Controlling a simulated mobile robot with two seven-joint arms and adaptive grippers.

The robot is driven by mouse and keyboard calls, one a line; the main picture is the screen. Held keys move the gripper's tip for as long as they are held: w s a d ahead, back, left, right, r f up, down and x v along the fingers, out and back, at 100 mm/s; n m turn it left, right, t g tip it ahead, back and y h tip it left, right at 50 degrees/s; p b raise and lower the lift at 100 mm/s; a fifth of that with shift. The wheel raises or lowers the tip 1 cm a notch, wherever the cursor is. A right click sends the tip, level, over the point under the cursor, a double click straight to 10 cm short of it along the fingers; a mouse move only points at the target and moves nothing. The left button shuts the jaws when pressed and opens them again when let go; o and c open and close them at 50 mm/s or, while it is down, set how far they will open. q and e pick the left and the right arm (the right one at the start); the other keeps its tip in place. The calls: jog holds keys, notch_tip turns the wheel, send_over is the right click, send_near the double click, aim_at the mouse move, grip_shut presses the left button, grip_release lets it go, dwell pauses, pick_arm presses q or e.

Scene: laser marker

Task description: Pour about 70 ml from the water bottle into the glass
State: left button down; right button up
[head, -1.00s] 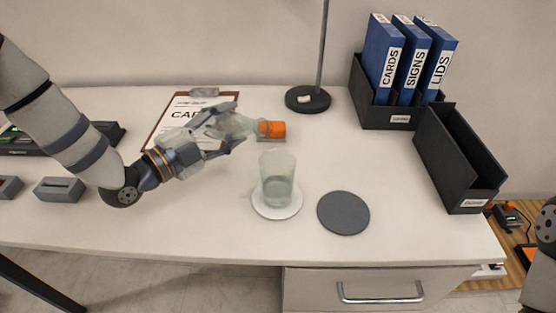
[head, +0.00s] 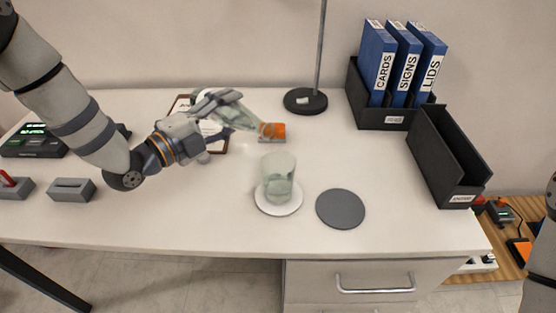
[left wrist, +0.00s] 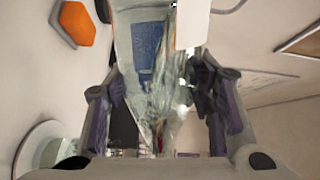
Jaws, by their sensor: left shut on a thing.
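My left gripper (head: 228,112) is shut on the clear water bottle (head: 240,117), which lies tilted with its narrow end low and to the right. The bottle also fills the middle of the left wrist view (left wrist: 155,75), between my two fingers (left wrist: 160,105). The clear glass (head: 279,181) stands upright on a white coaster (head: 278,207), and water shows in it. The bottle's narrow end is behind and left of the glass in the head view; I see no clear stream. The right gripper is out of view.
A dark round mat (head: 340,209) lies right of the glass. The front of the desk is clear.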

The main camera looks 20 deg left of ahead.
aim_at(229, 127)
pick_arm(q)
jog(key=shift+r, duration=0.3)
jog(key=shift+r+m, duration=0.4)
jog(key=shift+r, duration=0.2)
jog(key=f+n+b, duration=0.1)
jog(key=f, duration=0.1)
jog(key=f+n, duration=0.1)
jog(key=f+b, duration=0.1)
jog(key=f, duration=0.1)
jog(key=shift+w+a+f+n+b, duration=0.1)
jog(key=shift+a+f+n+b, duration=0.15)
jog(key=shift+f+n+b, duration=0.15)
jog(key=shift+r, duration=0.55)
jog(key=shift+w+a+f+n, duration=0.1)
jog(key=shift+n, duration=0.2)
jog(key=shift+f+n, duration=0.15)
jog(key=shift+n, duration=0.15)
jog(key=shift+d, duration=0.2)
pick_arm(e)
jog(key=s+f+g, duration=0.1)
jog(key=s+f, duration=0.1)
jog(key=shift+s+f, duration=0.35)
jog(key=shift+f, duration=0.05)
